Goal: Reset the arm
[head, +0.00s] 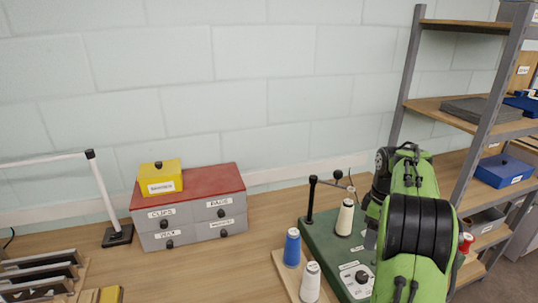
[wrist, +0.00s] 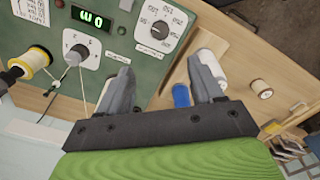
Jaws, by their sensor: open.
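My green arm (head: 415,225) stands at the right of the head view, over the green machine; my gripper is hidden there. In the wrist view my gripper (wrist: 161,68) is open, its two grey fingers spread apart with nothing between their tips. The green machine (head: 318,238) has a white dial and a cream thread spool (head: 345,218). The wrist view shows its panel (wrist: 120,30) with a lit display and dials. A blue spool (head: 292,248) and a white spool (head: 311,282) stand on a wooden board beside it. The blue spool (wrist: 181,95) also shows beyond the fingers.
A grey drawer box (head: 190,228) with a red top carries a yellow box (head: 160,178). A white lamp (head: 105,195) stands left of it. Metal shelving (head: 470,110) with a blue bin (head: 503,171) rises at the right. The tabletop (head: 262,210) between drawers and machine is clear.

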